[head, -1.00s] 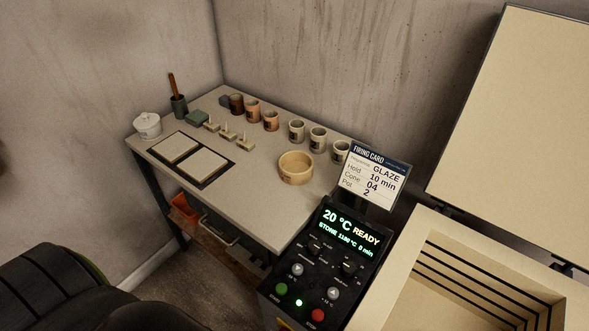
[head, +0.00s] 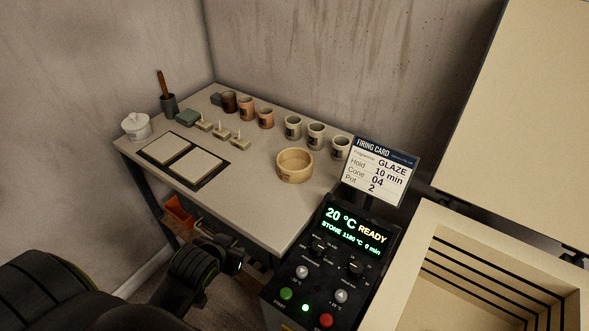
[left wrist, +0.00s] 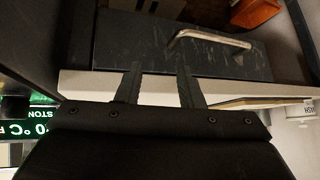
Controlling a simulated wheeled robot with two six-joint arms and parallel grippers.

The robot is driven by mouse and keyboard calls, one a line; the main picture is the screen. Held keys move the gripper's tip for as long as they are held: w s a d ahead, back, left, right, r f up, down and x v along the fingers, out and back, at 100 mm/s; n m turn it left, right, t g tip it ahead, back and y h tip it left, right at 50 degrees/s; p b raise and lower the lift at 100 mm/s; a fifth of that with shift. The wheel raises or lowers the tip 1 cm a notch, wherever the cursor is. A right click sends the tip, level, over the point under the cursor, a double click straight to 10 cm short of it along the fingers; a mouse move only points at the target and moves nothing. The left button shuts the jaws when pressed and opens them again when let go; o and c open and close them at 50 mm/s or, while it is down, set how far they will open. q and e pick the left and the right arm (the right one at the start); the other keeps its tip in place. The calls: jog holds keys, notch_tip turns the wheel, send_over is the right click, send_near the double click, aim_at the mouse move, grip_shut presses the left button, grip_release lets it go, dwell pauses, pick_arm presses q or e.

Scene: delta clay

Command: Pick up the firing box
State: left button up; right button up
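An open round tan clay tub (head: 295,165), which looks like the firing box, stands upright on the table near its right end. No label on it is readable. My left gripper shows in the left wrist view (left wrist: 158,88) with two dark fingers apart and nothing between them. In the head view, my left arm reaches in low, beside the table's front edge; its gripper is small and dark there, apart from the tub. My right gripper is in neither view.
Below the table are a handled dark box (left wrist: 180,48) and orange bin (head: 178,213).

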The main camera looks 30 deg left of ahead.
pick_arm(q)
jog(key=w+a+r+t, duration=0.1)
jog(key=w+r+t, duration=0.5)
jog(key=w+r, duration=0.65)
send_near(279, 157)
jog(key=shift+w+a+f+h, duration=0.15)
jog(key=shift+w+a, duration=0.15)
jog(key=shift+w, duration=0.2)
jog(key=shift+w+a+f+h, duration=0.1)
jog(key=shift+w+a+h, duration=0.05)
jog(key=shift+w+a, duration=0.25)
jog(key=shift+d+p+x, duration=0.15)
jog(key=shift+d+x, duration=0.05)
jog(key=shift+x, duration=1.4)
jog(key=shift+d+p+x, duration=0.15)
jog(key=shift+x, duration=1.5)
grip_shut()
